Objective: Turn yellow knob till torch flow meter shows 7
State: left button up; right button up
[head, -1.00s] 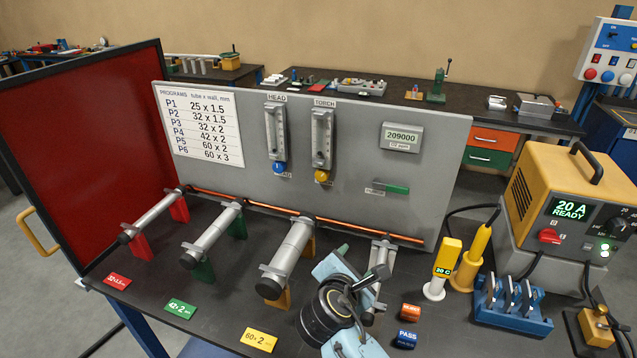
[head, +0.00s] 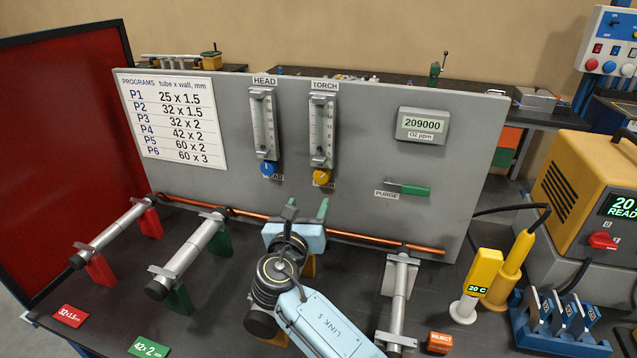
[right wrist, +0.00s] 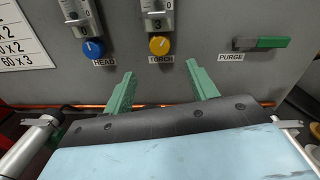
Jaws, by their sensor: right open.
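The yellow knob (head: 321,177) sits under the TORCH flow meter (head: 322,130) on the grey panel. It also shows in the right wrist view (right wrist: 159,45), beneath a black 3. The level in the TORCH tube is too small to read. The blue knob (head: 267,169) under the HEAD flow meter (head: 263,124) is to its left. My right gripper (head: 306,207) is in front of the panel, below the knobs. In the right wrist view its green fingers (right wrist: 160,80) are spread wide and empty, with the yellow knob beyond and between them, apart from both. My left gripper does not show.
The green PURGE lever (head: 408,188) is on the panel to the right. A copper pipe (head: 350,235) runs along the panel's foot. A yellow-topped probe (head: 480,272) stands at the right.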

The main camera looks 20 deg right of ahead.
aim_at(320, 178)
jog(key=x, duration=0.9)
jog(key=shift+w+d+b, duration=0.15)
jog(key=shift+w+b, duration=0.15)
jog(key=shift+w, duration=0.05)
jog(key=shift+w+d, duration=0.25)
jog(key=shift+w, duration=0.2)
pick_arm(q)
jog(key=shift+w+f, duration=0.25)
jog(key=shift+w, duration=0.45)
pick_arm(e)
jog(key=shift+w+d, duration=0.1)
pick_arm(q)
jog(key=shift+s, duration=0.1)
pick_arm(e)
jog(key=shift+c, duration=0.2)
jog(key=c, duration=1)
